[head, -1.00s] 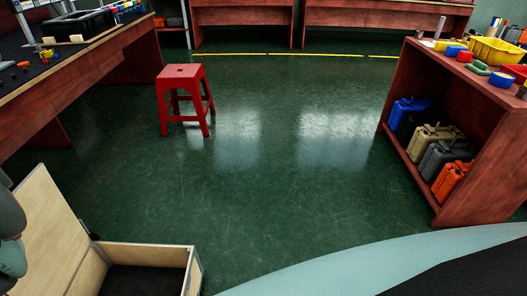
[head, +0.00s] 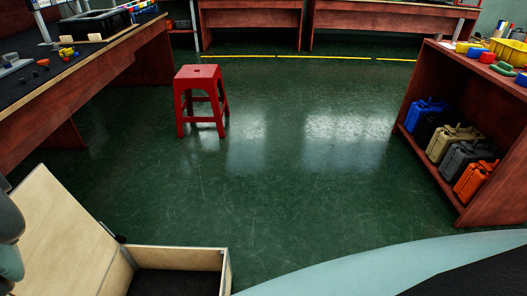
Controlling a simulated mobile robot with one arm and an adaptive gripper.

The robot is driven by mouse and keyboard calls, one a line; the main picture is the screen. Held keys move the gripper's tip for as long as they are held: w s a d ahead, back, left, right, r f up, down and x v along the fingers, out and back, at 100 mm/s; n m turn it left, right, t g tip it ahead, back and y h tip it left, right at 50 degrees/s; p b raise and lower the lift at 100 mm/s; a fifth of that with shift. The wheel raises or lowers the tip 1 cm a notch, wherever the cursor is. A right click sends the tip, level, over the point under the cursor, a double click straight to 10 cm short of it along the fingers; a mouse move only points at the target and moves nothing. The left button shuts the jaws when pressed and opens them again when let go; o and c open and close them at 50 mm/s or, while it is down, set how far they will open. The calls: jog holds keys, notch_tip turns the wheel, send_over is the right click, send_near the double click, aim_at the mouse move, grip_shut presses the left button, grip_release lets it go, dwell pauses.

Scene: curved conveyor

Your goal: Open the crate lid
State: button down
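The wooden crate (head: 229,272) stands at the bottom left, cut off by the lower edge of the picture. Its dark inside shows. The light wooden lid (head: 60,232) is raised and leans back to the left of the crate, tilted open. A grey-green part of my arm shows at the far left edge, in front of the lid's left side. My gripper's fingertips are not visible, so I cannot see whether anything touches the lid.
A red stool (head: 201,100) stands on the open green floor (head: 290,180). A red-brown workbench (head: 110,65) is at the left. A shelf unit (head: 470,95) with several cases is at the right.

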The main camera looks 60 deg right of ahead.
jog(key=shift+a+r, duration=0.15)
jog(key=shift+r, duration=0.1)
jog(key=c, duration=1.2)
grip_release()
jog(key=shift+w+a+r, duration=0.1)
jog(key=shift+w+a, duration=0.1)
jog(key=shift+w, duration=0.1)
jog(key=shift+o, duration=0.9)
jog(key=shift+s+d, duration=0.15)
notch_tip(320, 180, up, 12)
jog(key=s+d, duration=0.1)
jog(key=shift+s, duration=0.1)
